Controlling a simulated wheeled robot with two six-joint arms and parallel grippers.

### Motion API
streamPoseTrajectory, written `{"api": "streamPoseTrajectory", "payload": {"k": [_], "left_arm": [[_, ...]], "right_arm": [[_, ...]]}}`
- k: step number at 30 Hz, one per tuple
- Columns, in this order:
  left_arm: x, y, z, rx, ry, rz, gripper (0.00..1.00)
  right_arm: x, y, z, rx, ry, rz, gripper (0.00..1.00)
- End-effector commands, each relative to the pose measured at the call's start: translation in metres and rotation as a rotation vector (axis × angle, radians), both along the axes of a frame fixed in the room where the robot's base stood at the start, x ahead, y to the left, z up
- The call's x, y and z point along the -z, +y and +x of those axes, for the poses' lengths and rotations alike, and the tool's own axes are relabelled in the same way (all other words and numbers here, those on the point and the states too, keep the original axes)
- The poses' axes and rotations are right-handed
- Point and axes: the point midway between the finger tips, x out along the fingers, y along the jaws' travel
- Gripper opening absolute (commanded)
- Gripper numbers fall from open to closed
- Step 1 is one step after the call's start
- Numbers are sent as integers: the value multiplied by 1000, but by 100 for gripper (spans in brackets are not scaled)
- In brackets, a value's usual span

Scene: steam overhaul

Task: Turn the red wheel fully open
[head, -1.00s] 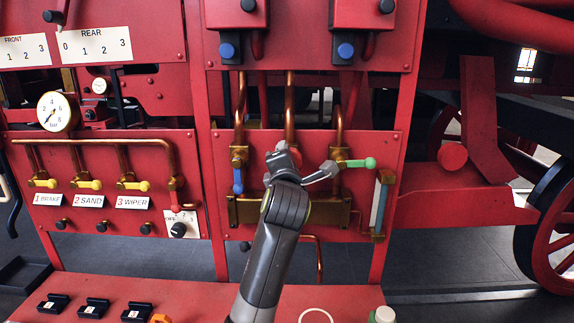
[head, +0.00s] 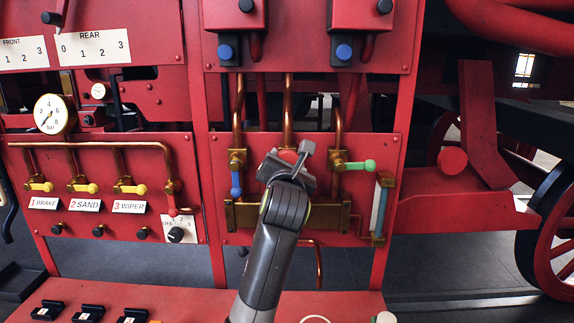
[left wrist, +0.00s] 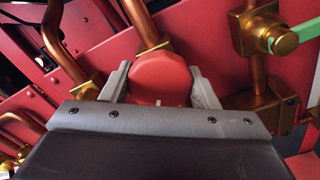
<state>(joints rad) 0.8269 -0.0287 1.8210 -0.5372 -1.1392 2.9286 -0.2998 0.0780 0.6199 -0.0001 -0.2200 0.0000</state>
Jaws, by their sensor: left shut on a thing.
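The red wheel (left wrist: 160,78) fills the middle of the left wrist view, on a brass fitting below a copper pipe. In the head view only a small part of the red wheel (head: 288,155) shows above my gripper. My left gripper (left wrist: 160,88) has one finger on each side of the wheel and is shut on it. In the head view the left gripper (head: 292,160) is tilted in front of the wheel and hides most of it. My right gripper is in neither view.
A blue-handled valve (head: 236,183) is close on the left and a green-handled valve (head: 358,165) close on the right. A sight glass (head: 380,208) stands further right. Several yellow-handled valves (head: 84,188) and a gauge (head: 51,114) are at left.

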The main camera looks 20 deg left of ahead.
Motion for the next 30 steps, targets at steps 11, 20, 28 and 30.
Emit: {"api": "streamPoseTrajectory", "payload": {"k": [11, 20, 28, 30], "left_arm": [[-7, 0, -1, 2, -22, -13, 32], [-5, 0, 0, 1, -15, -12, 76], [-2, 0, 0, 1, -9, -13, 76], [-2, 0, 0, 2, -9, -13, 76]], "right_arm": [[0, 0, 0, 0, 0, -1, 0], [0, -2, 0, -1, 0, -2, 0], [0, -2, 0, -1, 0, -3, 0], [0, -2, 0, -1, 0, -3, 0]]}}
